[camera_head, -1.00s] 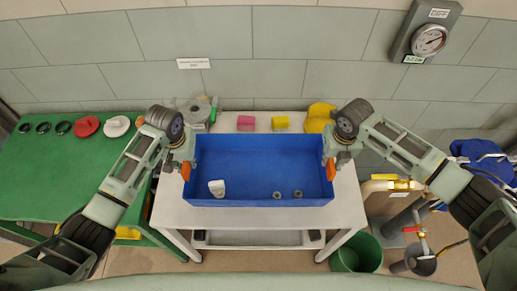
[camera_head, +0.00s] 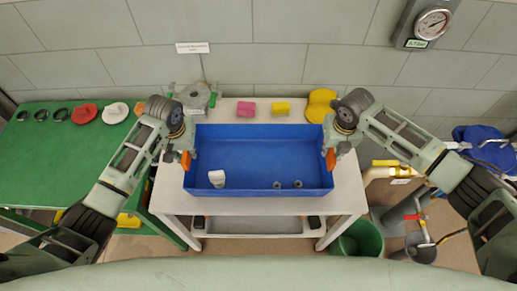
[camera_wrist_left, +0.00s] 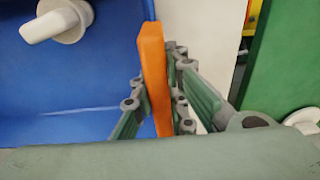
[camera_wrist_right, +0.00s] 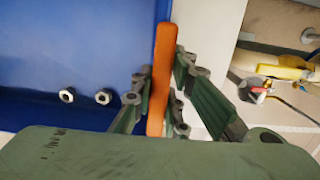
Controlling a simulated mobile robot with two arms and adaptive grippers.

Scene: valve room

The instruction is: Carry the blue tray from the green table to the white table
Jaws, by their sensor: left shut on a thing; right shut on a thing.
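The blue tray (camera_head: 258,158) is over the white table (camera_head: 345,195) in the head view; I cannot tell whether it rests on the top or hangs just above it. Inside it are a white knob-like part (camera_head: 217,178) and two small nuts (camera_head: 287,184). My left gripper (camera_head: 186,160) is shut on the tray's left orange handle (camera_wrist_left: 153,75). My right gripper (camera_head: 331,159) is shut on the right orange handle (camera_wrist_right: 162,75). The green table (camera_head: 60,160) stands to the left.
At the white table's back are a grey part (camera_head: 197,96), a pink block (camera_head: 246,109), a yellow block (camera_head: 281,108) and a yellow part (camera_head: 320,104). Red and white parts and black rings lie on the green table. A green bucket (camera_head: 360,240) and pipes stand right.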

